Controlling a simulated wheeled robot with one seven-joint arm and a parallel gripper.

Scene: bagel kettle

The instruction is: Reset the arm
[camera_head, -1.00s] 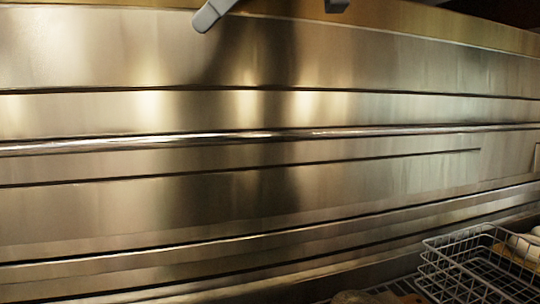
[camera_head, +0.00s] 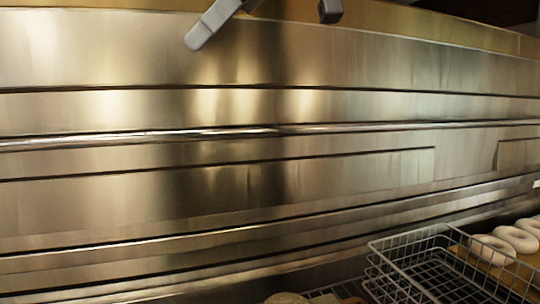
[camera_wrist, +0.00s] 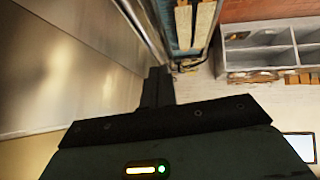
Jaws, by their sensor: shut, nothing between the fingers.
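My gripper (camera_wrist: 158,88) shows in the wrist view, with its dark fingers together and nothing between them. It points out beside a shiny metal wall (camera_wrist: 75,60) on the left, apart from it as far as I can see. In the head view only grey parts of my arm hang in at the top edge, in front of the steel surface (camera_head: 250,190); I cannot make out the fingertips there.
A wire basket (camera_head: 385,248) stands at the lower right of the head view, with white ring-shaped bagels (camera_head: 492,249) beside it. In the wrist view, a grey shelf unit with compartments (camera_wrist: 262,58) stands against a brick wall (camera_wrist: 265,10), with pale floor in front.

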